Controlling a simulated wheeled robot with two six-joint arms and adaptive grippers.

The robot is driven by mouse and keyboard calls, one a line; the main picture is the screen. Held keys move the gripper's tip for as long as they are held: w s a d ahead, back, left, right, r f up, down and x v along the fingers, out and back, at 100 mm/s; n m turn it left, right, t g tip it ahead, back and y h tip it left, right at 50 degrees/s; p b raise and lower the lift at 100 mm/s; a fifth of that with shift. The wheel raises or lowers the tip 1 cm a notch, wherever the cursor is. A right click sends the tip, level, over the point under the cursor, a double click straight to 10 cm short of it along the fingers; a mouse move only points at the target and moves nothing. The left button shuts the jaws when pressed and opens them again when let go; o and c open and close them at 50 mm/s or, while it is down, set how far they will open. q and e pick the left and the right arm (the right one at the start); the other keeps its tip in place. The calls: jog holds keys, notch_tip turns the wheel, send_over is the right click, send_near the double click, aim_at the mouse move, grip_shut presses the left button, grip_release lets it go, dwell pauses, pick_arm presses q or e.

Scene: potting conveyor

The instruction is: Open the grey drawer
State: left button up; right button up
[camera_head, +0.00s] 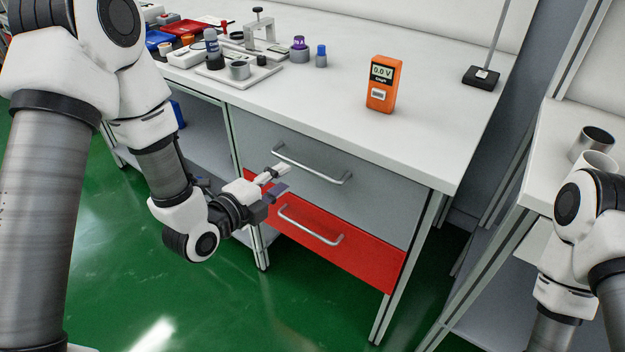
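The grey drawer (360,192) is the upper one in the unit under the white workbench, and it looks shut. Its silver bar handle (312,167) runs across its front. My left gripper (284,178) is in front of the drawers, just below the left part of the grey drawer's handle. Its two fingers are apart with nothing between them. I cannot tell whether a finger touches the drawer front. My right arm shows at the lower right, but its gripper is out of view.
A red drawer (350,250) with its own silver handle (310,227) lies directly below and looks shut. An orange meter (383,84) stands on the workbench (330,120). Several tools and parts sit at its far left. Another white table (550,150) stands at the right. Green floor (200,300) is clear in front.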

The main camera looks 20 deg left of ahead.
aim_at(299, 166)
pick_arm(q)
jog(key=x, duration=0.7)
jog(key=shift+w, duration=0.45)
jog(key=shift+r, duration=0.1)
grip_shut()
